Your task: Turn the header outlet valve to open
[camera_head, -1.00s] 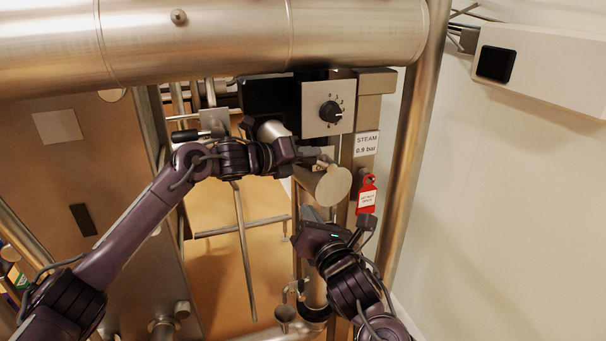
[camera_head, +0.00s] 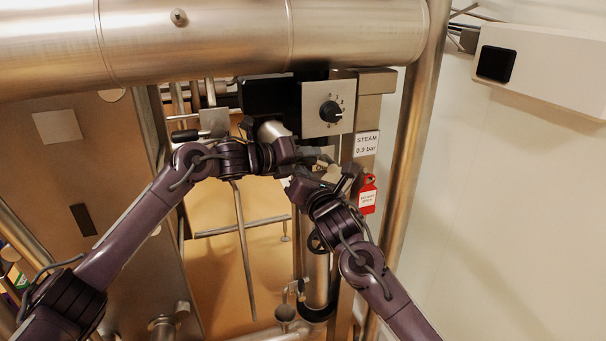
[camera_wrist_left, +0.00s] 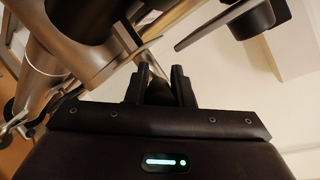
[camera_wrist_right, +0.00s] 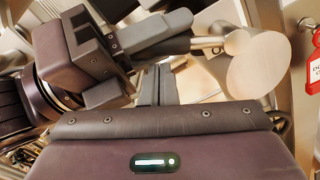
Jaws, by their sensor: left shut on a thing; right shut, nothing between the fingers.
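My left gripper (camera_head: 313,156) is below the dial plate in the head view. It is shut on a slim metal handle; in the left wrist view, part of this handle (camera_wrist_left: 159,92) shows between the fingers. In the right wrist view, a metal rod (camera_wrist_right: 207,42) runs from the left gripper's tips to a flat beige disc (camera_wrist_right: 264,66). I cannot tell for certain which part is the header outlet valve. My right gripper (camera_wrist_right: 157,85) is shut and empty, just below the left gripper and beside the disc. Its tips are mostly hidden in the head view.
A dial (camera_head: 331,111) on a grey plate sits above the grippers. A steam label (camera_head: 366,144) and a red tag (camera_head: 367,195) are to the right. A large pipe (camera_head: 200,40) crosses the top. A vertical post (camera_head: 412,150) stands at right.

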